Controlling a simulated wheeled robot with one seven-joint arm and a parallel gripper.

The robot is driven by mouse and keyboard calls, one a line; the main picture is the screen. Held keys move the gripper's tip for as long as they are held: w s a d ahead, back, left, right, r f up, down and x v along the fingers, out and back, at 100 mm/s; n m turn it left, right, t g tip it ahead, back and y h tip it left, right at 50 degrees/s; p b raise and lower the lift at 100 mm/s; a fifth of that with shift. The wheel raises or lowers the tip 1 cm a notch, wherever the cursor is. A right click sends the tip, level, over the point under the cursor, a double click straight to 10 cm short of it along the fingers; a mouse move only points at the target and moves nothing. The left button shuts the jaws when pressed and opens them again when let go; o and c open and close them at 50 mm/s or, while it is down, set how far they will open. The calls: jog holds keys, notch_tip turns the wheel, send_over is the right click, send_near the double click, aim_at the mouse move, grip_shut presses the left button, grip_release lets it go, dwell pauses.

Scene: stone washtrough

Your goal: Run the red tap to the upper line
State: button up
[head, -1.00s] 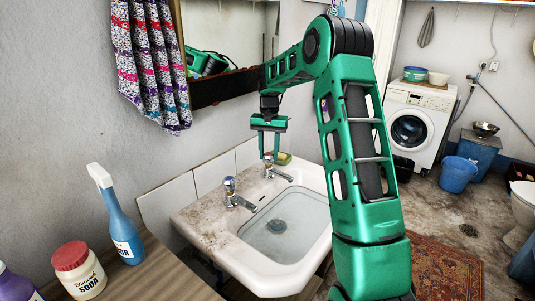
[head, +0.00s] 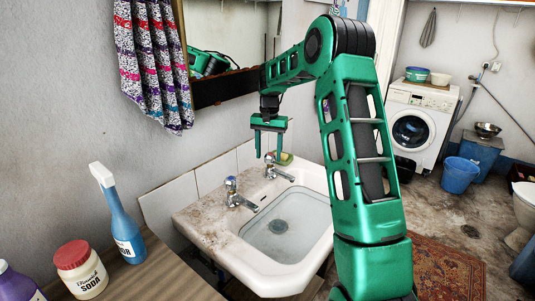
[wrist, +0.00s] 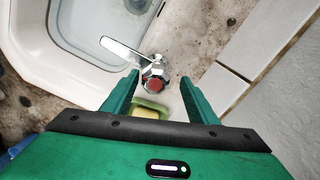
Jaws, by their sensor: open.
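The tap with the red cap (wrist: 156,84) stands at the back of the white basin (head: 302,272). In the head view the red tap (head: 274,172) is just under my gripper (head: 269,155). My gripper (wrist: 160,79) is open and points down, with the tap's head between its two fingers in the wrist view; I see no contact. The tap's spout (wrist: 120,48) reaches over the basin. I cannot make out a line on the wall, the water's level or a running stream.
A second tap with a blue cap (head: 232,186) stands to the left on the same ledge. A green soap dish with yellow soap (head: 284,158) is close behind the red tap. A tiled wall (head: 214,177) bounds the ledge. Bottles stand on the wooden counter (head: 165,278) at front left.

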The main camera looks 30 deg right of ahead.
jog(key=shift+d+r, duration=0.1)
notch_tip(320, 180, up, 11)
dwell(0.4)
jog(key=shift+f, duration=0.2)
dwell(1.1)
jog(key=s+a+r+n+h, duration=0.1)
jog(key=s, duration=1.2)
jog(key=s+a+r+n, duration=0.1)
jog(key=s+r, duration=0.1)
jog(key=s, duration=1.1)
jog(key=s+a+f, duration=0.2)
jog(key=s+f, duration=0.1)
jog(key=s, duration=0.3)
jog(key=s+a+f, duration=0.1)
jog(key=s+f, duration=0.1)
jog(key=s, duration=0.5)
jog(key=s+a+f+n+y, duration=0.1)
jog(key=s+a+f, duration=0.1)
jog(key=s, duration=0.5)
jog(key=shift+s+a+f, duration=0.15)
jog(key=shift+a+f, duration=0.15)
jog(key=shift+f, duration=0.55)
